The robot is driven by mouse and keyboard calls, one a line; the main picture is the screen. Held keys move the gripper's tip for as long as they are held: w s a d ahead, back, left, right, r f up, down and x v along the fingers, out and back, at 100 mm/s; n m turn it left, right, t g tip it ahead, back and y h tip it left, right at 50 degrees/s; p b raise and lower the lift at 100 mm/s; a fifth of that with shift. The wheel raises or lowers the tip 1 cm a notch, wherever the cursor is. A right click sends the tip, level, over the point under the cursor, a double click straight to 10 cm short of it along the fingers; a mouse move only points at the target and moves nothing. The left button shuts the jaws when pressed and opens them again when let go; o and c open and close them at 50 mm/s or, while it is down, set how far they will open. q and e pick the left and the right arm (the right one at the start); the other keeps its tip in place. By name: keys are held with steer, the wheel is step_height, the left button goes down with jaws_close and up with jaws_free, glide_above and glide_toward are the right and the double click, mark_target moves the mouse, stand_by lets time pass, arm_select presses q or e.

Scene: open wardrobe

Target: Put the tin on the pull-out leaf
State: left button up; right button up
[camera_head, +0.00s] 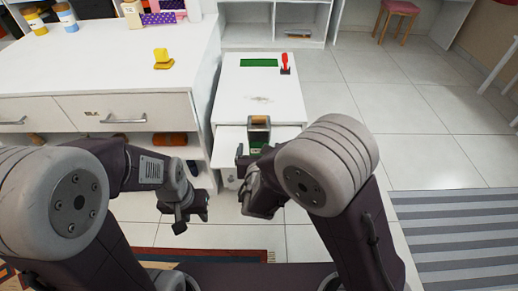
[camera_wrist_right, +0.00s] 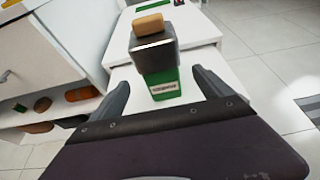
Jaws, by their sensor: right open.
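The tin (camera_head: 259,131) is a dark grey metallic box with a tan top and a green lower part. It stands upright at the white pull-out leaf (camera_head: 231,134) on the front of the white cabinet. In the right wrist view the tin (camera_wrist_right: 163,84) shows a pale label on its green part. My right gripper (camera_wrist_right: 160,88) is open, with one finger on each side of the tin and gaps visible. In the head view the right gripper (camera_head: 249,166) is just in front of the tin. My left gripper (camera_head: 190,212) hangs left of it, apart from the tin; its jaw opening is unclear.
A red-handled stamp (camera_head: 285,65) and a green pad (camera_head: 259,62) are on the cabinet top. A yellow object (camera_head: 163,60) lies on the white drawer unit (camera_head: 60,75) at left. Open tiled floor (camera_head: 400,110) is at right, with a striped rug (camera_head: 455,235).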

steer(key=v, duration=0.3)
steer(key=s+d+f+m+g+h, duration=0.2)
steer(key=s+d+m+g+h, duration=0.15)
steer(key=d+m, duration=0.4)
steer(key=s+d+f+m+g+h, duration=0.25)
steer(key=d+m+h, duration=0.2)
steer(key=d, duration=0.65)
steer(key=s+f+m+g+y, duration=0.2)
steer(key=s+m+g+y, duration=0.4)
steer(key=m, duration=1.8)
steer(key=s+y, duration=0.2)
steer(key=s, duration=0.1)
steer(key=shift+s+a+f, duration=0.2)
steer(key=shift+a+f, duration=0.05)
steer(key=shift+a, duration=0.1)
